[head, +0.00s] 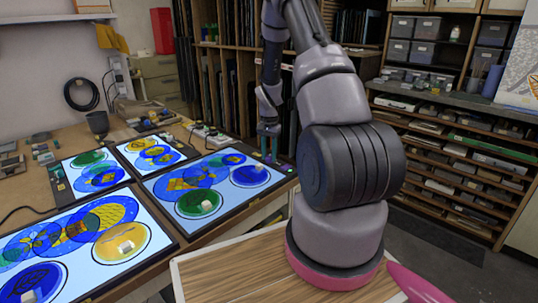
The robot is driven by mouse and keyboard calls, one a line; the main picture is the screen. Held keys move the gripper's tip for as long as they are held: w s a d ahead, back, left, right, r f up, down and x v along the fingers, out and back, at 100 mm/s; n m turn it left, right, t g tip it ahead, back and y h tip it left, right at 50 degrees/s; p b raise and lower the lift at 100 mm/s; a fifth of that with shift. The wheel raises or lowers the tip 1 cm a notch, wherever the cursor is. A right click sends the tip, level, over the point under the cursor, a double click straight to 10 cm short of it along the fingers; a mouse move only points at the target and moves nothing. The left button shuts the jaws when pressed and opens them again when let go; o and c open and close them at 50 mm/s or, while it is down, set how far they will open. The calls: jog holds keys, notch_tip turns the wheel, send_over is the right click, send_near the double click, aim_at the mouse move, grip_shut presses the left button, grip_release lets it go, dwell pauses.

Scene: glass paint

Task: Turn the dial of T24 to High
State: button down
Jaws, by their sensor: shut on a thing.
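My gripper (269,146) is at the end of my arm, pointing down at the far right corner of the right-hand light panel (285,178). Its fingers are shut on a small dial at the panel's edge. The dial is mostly hidden by the fingers, and its pointer and setting cannot be read. No T24 label is legible. The panel is lit and bears blue, green and yellow painted glass discs.
Other lit panels with painted discs (100,232) fill the bench to the left. Small white blocks (207,206) sit on some discs. A wooden board (215,268) lies below my arm. Shelving (460,150) stands to the right, with floor between.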

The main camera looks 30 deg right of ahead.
aim_at(269, 156)
jog(key=n, duration=0.3)
jog(key=shift+n, duration=2.2)
jog(key=c, duration=0.5)
grip_release()
jog(key=shift+r, duration=0.15)
notch_tip(269, 156, up, 11)
jog(key=shift+f, duration=0.2)
